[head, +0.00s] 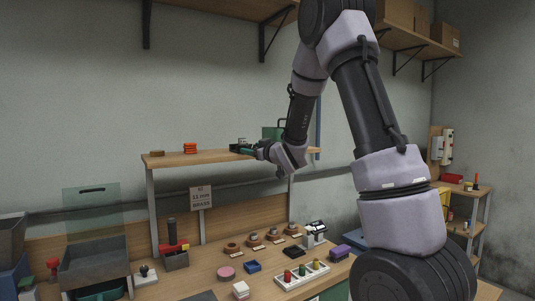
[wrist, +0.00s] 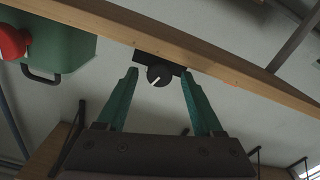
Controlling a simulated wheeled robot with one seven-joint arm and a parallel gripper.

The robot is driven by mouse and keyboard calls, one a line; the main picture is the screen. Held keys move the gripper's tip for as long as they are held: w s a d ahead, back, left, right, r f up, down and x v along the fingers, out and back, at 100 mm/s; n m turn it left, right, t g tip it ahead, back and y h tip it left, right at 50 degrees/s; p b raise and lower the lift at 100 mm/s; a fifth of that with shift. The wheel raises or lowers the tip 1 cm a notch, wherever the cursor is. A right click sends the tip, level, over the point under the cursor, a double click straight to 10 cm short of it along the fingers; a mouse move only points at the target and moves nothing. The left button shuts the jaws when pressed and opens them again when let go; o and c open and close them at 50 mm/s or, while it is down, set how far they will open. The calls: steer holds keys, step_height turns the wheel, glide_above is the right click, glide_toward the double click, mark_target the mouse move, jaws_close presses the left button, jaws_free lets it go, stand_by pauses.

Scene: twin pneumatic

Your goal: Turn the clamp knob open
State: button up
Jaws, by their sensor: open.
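The clamp knob (wrist: 160,75) is a round black knob with a white pointer line, in the wrist view. It sits on a dark block (wrist: 158,60) at the edge of the wooden shelf. My gripper (wrist: 158,73) is open, its green fingers pointing at the knob. The knob appears between the two fingertips, with a visible gap on each side. I cannot tell how far the tips are from it in depth. In the head view, my gripper (head: 243,149) is at the front edge of the raised shelf and mostly hides the knob.
The raised shelf (head: 205,157) also holds orange-red pieces (head: 190,148) and a green case (wrist: 58,45) with a red part. The workbench below holds a tray of coloured pegs (head: 302,274), several round parts, and a sign (head: 201,198). Space in front of the shelf is open.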

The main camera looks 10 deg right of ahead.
steer(key=m, duration=0.2)
steer(key=shift+m, duration=0.3)
steer(key=s+d+n, duration=0.1)
steer(key=s+d, duration=0.2)
steer(key=s, duration=0.7)
steer(key=shift+s+d+f, duration=0.15)
steer(key=shift+d+f, duration=0.05)
steer(key=shift+d, duration=0.15)
steer(key=shift+s+n, duration=0.1)
steer(key=shift+n, duration=0.7)
steer(key=shift+c, duration=0.3)
